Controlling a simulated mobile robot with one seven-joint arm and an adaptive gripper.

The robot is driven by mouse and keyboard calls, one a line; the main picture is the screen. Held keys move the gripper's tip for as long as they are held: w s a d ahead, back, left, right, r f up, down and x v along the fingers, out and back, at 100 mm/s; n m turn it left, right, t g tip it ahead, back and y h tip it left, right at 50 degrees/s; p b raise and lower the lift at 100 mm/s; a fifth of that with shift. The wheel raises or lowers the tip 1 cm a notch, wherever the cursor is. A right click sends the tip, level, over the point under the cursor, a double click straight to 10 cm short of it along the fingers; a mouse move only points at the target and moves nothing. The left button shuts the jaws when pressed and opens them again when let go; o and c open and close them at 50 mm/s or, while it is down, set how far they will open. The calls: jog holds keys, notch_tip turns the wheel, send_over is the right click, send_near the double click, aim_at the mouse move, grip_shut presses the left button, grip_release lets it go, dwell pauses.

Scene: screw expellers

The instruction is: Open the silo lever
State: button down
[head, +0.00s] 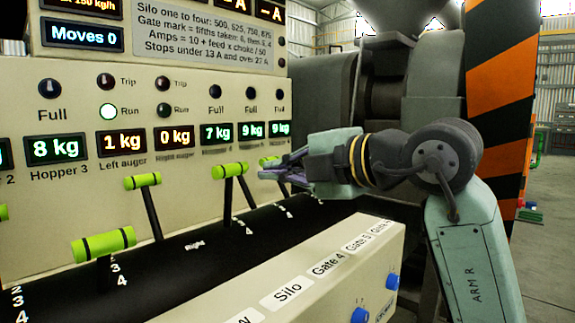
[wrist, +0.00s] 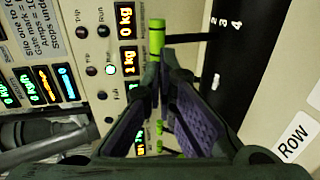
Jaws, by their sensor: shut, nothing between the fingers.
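Several levers with lime-green handles rise from a black slotted strip (head: 190,247). One handle (head: 103,243) is at the near left, one (head: 142,181) under the auger displays, one (head: 230,170) further right, and another (head: 268,161) lies partly behind my gripper. My gripper (head: 272,175) is shut and empty, pointing left beside that far handle; contact cannot be told. In the wrist view my gripper (wrist: 163,62) has its fingertips close to a green handle (wrist: 157,36), with further green handles partly hidden between and behind the fingers.
A cream panel with lit displays (head: 121,143) stands behind the levers. A front ledge carries labels including Silo (head: 288,291) and Gate 4, with blue knobs (head: 360,315) on its face. Dark machinery (head: 385,85) and a striped orange post (head: 500,80) stand at right.

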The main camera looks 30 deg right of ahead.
aim_at(232, 165)
jog(key=p+x, duration=0.1)
jog(key=x, duration=0.7)
jog(key=shift+w+a, duration=0.1)
jog(key=shift+w, duration=0.25)
jog(key=shift+w+a+r+p, duration=0.1)
jog(key=shift+w+r+p, duration=0.15)
jog(key=shift+p, duration=0.2)
jog(key=shift+w+a+r+g+p, duration=0.25)
jog(key=shift+w+r+g+p, duration=0.2)
jog(key=shift+w+p, duration=0.4)
jog(key=shift+w+a+f+g+h, duration=0.15)
jog(key=shift+w+f+g+h, duration=0.1)
jog(key=shift+w+f+h, duration=0.05)
jog(key=shift+p, duration=0.3)
